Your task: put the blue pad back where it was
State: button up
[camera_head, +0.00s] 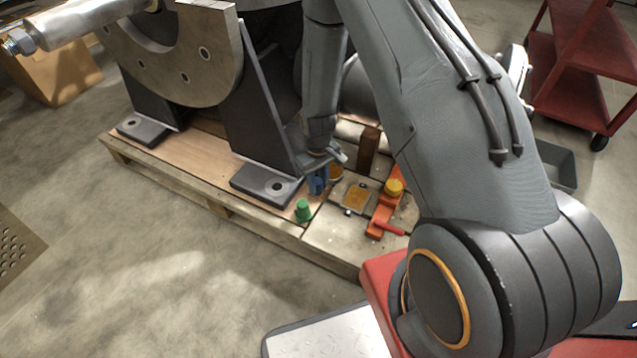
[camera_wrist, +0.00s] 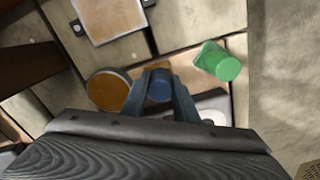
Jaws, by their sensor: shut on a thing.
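The blue pad (camera_wrist: 160,86) is between the two fingers of my gripper (camera_wrist: 162,78) in the wrist view. The fingers are shut on it. In the head view the blue pad (camera_head: 317,185) shows just under my gripper (camera_head: 322,170), beside the dark foot of the stand. A green piece (camera_wrist: 222,62) lies to the right of my gripper in the wrist view. It stands in front of the blue pad in the head view (camera_head: 303,210). A round orange-brown disc (camera_wrist: 108,91) is just left of my fingers. I cannot tell whether the blue pad touches the pallet.
A square tan plate (camera_head: 356,197), a yellow knob (camera_head: 393,187) on an orange bar (camera_head: 382,215) and a red handle (camera_head: 390,228) are on the wooden pallet (camera_head: 230,213). The grey casing half (camera_head: 185,60) rises at the left. Floor in front is clear.

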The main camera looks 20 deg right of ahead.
aim_at(318, 182)
jog(key=o, duration=0.9)
notch_tip(318, 182, up, 12)
jog(key=p, duration=0.4)
jog(key=shift+r, duration=0.2)
jog(key=s+a+r+n, duration=0.1)
jog(key=s+a+r, duration=0.5)
jog(key=a+r, duration=0.25)
jog(key=s+a+r+n, duration=0.1)
jog(key=s+a+r, duration=0.4)
jog(key=a+r, duration=0.35)
jog(key=shift+n+y, duration=0.4)
jog(key=shift+n, duration=0.3)
jog(key=s+a+r, duration=0.1)
jog(key=s+r, duration=0.2)
jog(key=s, duration=0.3)
jog(key=s+a+r, duration=0.1)
jog(key=s+r, duration=0.2)
jog(key=s, duration=0.3)
jog(key=s+a+r, duration=0.2)
jog(key=s+r, duration=0.1)
jog(key=s, duration=0.3)
jog(key=shift+s+r, duration=0.35)
jog(key=shift+r, duration=0.05)
